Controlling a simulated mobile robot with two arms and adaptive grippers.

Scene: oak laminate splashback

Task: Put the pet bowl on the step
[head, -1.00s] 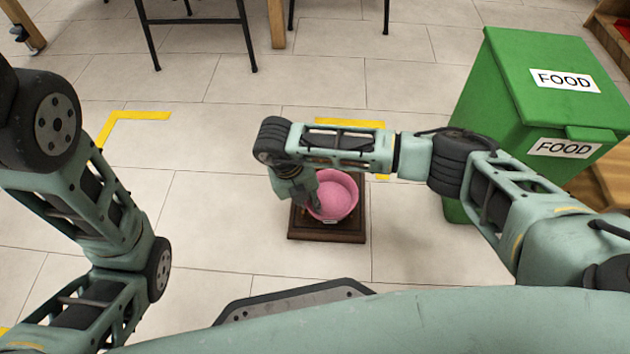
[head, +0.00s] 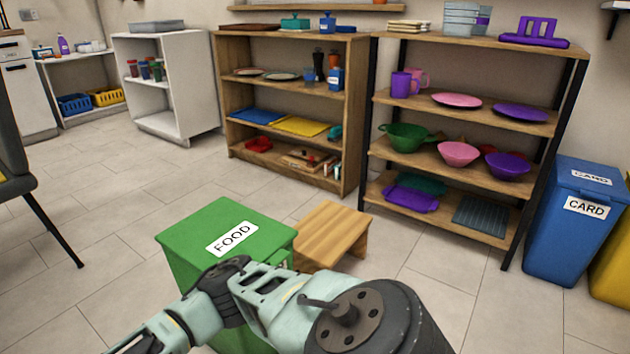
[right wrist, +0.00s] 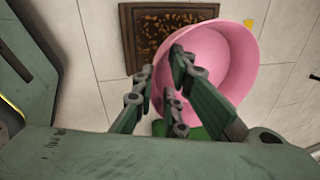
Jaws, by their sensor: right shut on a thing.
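The pink pet bowl (right wrist: 240,60) shows in the right wrist view, tilted toward the camera. My right gripper (right wrist: 168,75) is shut on the bowl's near-left rim. In the head view, the low wooden step (head: 335,232) stands on the floor just right of the green food bin. Its top looks bare. My left gripper is out of view, and the head view does not show the bowl or my right gripper.
The green food bin (head: 195,250) stands beside the step, behind my right arm. Shelf units (head: 290,95) line the wall; the right one (head: 480,118) holds plates and another pink bowl (head: 458,154). A blue card bin (head: 570,235) is at right. Floor right of the step is clear.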

